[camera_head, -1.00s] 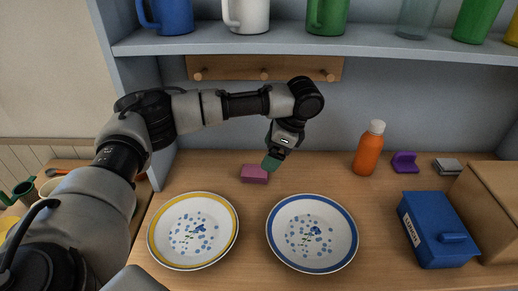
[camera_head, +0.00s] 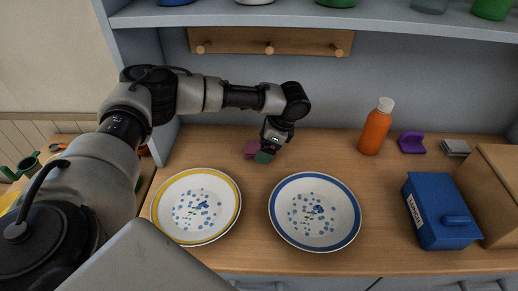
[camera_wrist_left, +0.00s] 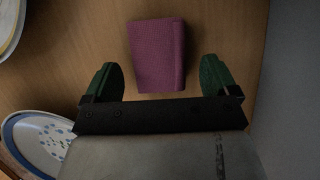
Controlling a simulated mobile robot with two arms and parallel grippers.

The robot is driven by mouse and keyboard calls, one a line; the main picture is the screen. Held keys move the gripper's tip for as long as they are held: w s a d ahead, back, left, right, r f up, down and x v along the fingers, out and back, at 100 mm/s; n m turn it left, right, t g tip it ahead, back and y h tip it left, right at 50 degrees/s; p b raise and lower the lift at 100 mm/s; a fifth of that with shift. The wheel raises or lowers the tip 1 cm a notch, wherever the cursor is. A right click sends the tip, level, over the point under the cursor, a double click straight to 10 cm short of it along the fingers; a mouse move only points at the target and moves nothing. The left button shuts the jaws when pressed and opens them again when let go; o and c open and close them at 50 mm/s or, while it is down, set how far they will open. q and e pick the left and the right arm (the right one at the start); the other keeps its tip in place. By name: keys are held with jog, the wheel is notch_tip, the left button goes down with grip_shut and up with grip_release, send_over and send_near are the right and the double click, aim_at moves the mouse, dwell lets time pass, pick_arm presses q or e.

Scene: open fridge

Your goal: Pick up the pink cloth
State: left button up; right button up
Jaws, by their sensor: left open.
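The pink cloth (camera_head: 251,149) is a small folded block lying on the wooden counter near the back wall, behind the two plates. In the left wrist view the pink cloth (camera_wrist_left: 157,55) lies just ahead of the fingers, roughly centred between them. My left gripper (camera_head: 264,157) is at the cloth's right side in the head view and hides part of it. In the left wrist view my left gripper (camera_wrist_left: 163,80) is open, with a green fingertip on each side and nothing held. My right gripper is not in view.
A yellow-rimmed plate (camera_head: 232,222) and a blue-rimmed plate (camera_head: 352,232) stand in front. An orange bottle (camera_head: 375,130), a purple object (camera_head: 411,142) and a blue lunch box (camera_head: 438,212) are to the right. A shelf (camera_head: 300,16) runs above my arm.

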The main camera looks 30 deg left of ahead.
pick_arm(q)
jog(key=shift+s+a+f, duration=0.1)
jog(key=shift+a+f, duration=0.1)
jog(key=shift+f, duration=0.2)
jog(key=c, duration=1)
jog(key=shift+r, duration=0.15)
notch_tip(320, 180, up, 10)
